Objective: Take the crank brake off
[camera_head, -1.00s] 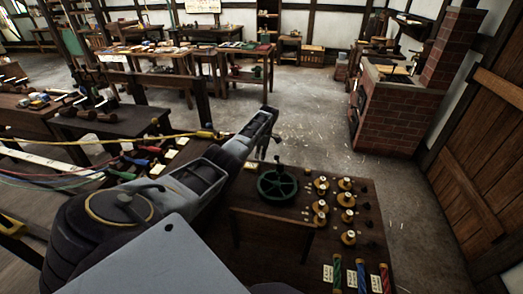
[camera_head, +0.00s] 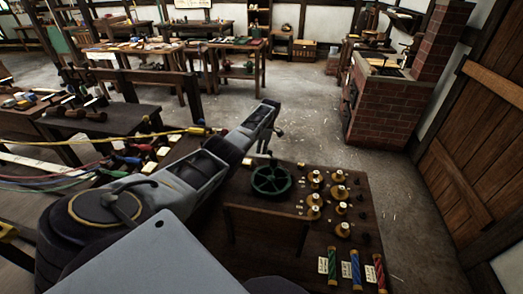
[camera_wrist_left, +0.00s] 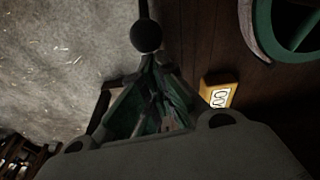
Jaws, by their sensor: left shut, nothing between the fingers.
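A green spoked wheel (camera_head: 271,180) lies on the dark bench, with a small dark upright handle beside its far rim. My left gripper (camera_head: 264,146) is shut and empty, low beyond the wheel's far side. In the left wrist view the gripper's fingertips (camera_wrist_left: 149,62) meet just below a dark round knob (camera_wrist_left: 146,37). I cannot tell whether they touch it, nor whether this knob belongs to the crank brake. Part of the green wheel (camera_wrist_left: 290,28) shows at the upper right there. My right gripper is not in view.
Several brass-coloured spools (camera_head: 340,191) stand right of the wheel. Coloured rods, one blue (camera_head: 350,267), lie at the bench's near right. A wooden board (camera_head: 265,228) stands in front of the wheel. A brick forge (camera_head: 390,115) stands behind. Open floor lies beyond the bench.

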